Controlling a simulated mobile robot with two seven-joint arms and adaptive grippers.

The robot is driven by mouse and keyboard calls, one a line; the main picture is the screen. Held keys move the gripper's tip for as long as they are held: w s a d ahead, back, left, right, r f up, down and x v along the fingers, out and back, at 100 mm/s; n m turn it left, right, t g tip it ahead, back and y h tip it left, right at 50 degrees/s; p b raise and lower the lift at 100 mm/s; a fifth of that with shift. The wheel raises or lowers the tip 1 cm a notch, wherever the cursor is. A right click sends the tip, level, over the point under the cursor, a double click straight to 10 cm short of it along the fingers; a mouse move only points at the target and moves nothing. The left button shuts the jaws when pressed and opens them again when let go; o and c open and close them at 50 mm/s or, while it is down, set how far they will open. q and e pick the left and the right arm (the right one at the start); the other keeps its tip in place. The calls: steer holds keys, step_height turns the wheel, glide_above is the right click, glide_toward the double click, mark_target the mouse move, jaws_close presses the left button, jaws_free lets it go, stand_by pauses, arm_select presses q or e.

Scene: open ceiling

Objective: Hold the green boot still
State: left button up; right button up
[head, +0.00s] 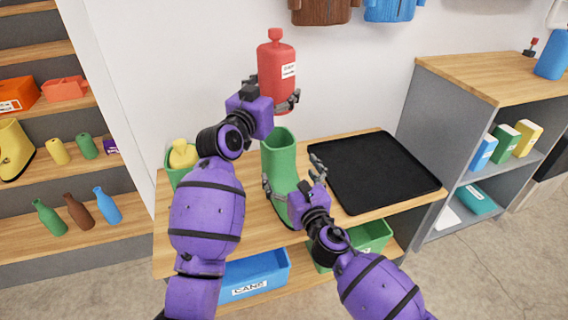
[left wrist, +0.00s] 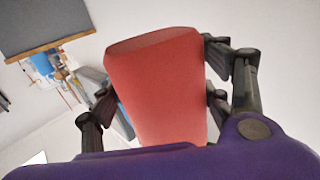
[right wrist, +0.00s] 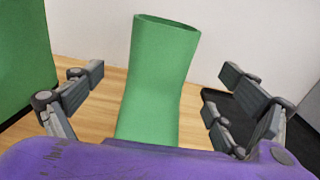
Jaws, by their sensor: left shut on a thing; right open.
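The green boot (head: 281,165) stands upright on the wooden bench, its open top facing up. In the right wrist view the boot shaft (right wrist: 160,80) rises between the fingers. My right gripper (head: 294,185) is open, with one finger on each side of the boot and a gap on both sides. My left gripper (head: 287,103) is shut on a red bottle (head: 276,70) with a white label and holds it upright in the air above the boot. The red bottle (left wrist: 155,85) fills the middle of the left wrist view. The boot's foot is partly hidden behind my right gripper.
A black tray (head: 372,170) lies on the bench right of the boot. A green bin (head: 172,172) with a yellow bottle (head: 183,154) stands at the left. A blue bin (head: 255,276) and another green bin (head: 372,236) sit below. Shelves (head: 65,240) flank the left.

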mark_target(284, 163)
steer(key=shift+x, duration=2.45)
steer(key=c, duration=1.6)
arm_select(q)
steer(key=shift+w+a+r, duration=0.1)
steer(key=shift+w+a, duration=0.4)
steer(key=shift+a, duration=0.25)
steer(key=shift+w+a+f+m+g+h, duration=0.1)
steer(key=shift+w+f+m+g+h, duration=0.15)
steer(key=shift+f+m+g+h, duration=0.7)
steer(key=shift+m+g+h, duration=0.15)
steer(key=shift+m+h, duration=0.5)
steer(key=shift+s+d+f+m+g+h, duration=0.15)
steer(key=shift+s+d+m+g+h, duration=0.25)
steer(key=shift+h, duration=0.4)
steer(key=shift+s+d+g+h, duration=0.35)
steer(key=shift+d+g+h, duration=0.05)
